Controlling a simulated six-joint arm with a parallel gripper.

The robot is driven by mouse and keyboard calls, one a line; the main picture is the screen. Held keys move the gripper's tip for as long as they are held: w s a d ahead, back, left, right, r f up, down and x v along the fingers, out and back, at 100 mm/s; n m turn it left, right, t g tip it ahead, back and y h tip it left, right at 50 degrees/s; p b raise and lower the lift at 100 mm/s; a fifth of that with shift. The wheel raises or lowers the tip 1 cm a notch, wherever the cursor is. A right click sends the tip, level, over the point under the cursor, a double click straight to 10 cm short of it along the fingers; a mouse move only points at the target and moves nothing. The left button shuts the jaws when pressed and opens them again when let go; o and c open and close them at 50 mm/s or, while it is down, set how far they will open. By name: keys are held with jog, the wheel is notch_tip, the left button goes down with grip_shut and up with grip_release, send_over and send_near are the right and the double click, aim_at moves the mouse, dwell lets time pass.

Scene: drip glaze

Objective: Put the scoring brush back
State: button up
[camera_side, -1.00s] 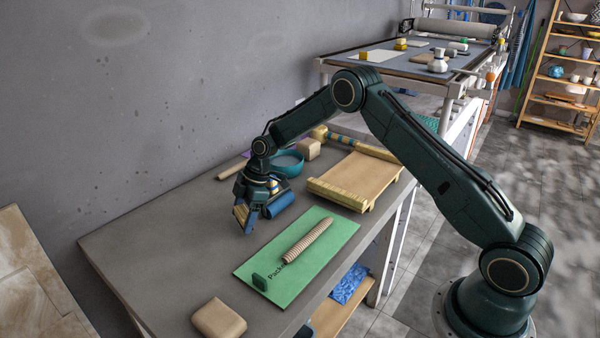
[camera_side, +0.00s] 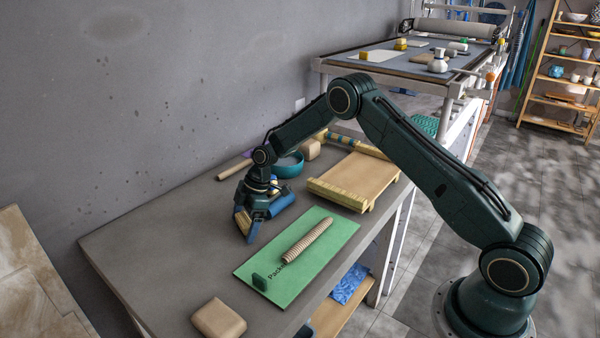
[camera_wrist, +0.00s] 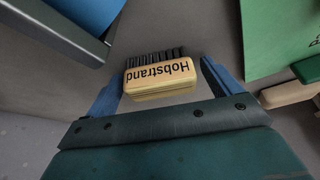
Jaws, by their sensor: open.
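The brush (camera_wrist: 160,82) is a pale wooden block lettered "Hobstrand" with a row of dark bristles. In the wrist view it sits between the two blue fingers of my gripper (camera_wrist: 162,68), with its bristles pointing away from the palm. Its ends are close to both fingers, and I cannot tell whether they touch. In the side view my gripper (camera_side: 247,226) is open and low over the grey table, left of the green mat (camera_side: 325,254). A yellowish part of the brush (camera_side: 241,219) shows at the fingers there; the rest is hidden.
A ribbed roller (camera_side: 308,240) and a small green block (camera_side: 259,282) lie on the mat. A tan block (camera_side: 218,319) is in front. The table's left part is clear.

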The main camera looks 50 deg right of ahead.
jog(key=shift+r, duration=0.1)
jog(key=v, duration=1.2)
jog(key=shift+r, duration=0.1)
dwell(0.4)
jog(key=s+a+r+m+t+h, duration=0.1)
jog(key=s+a+r+m, duration=0.15)
jog(key=s+r, duration=0.7)
jog(key=s+a+r+m+t+h, duration=0.1)
jog(key=s+r+m, duration=0.3)
jog(key=s+r, duration=0.5)
jog(key=s+m+t+h, duration=0.1)
jog(key=s+m, duration=0.6)
jog(key=s, duration=1.4)
jog(key=shift+d+r+t+h, duration=0.2)
jog(key=shift+r+t+h, duration=0.2)
jog(key=shift+r+h, duration=0.1)
